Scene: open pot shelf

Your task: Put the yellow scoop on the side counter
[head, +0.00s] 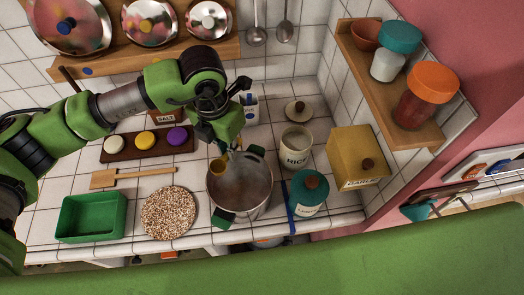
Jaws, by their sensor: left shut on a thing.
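The yellow scoop (218,166) is at the left rim of a grey pot (243,190), partly hidden by my gripper. My left gripper (226,145) comes down from above over the pot's back left side and is shut on the scoop. I cannot tell whether the scoop touches the pot. A tiled surface (497,176) at the far right may be the side counter; only part of it shows, with blue, red and dark items on or by it. My right gripper is not in view.
Beside the pot stand a rice jar (295,147), a teal-lidded jar (308,193) and a yellow garlic box (357,157). A round speckled mat (169,213) and green tray (91,217) lie left. A wooden shelf (385,85) with jars juts out above right.

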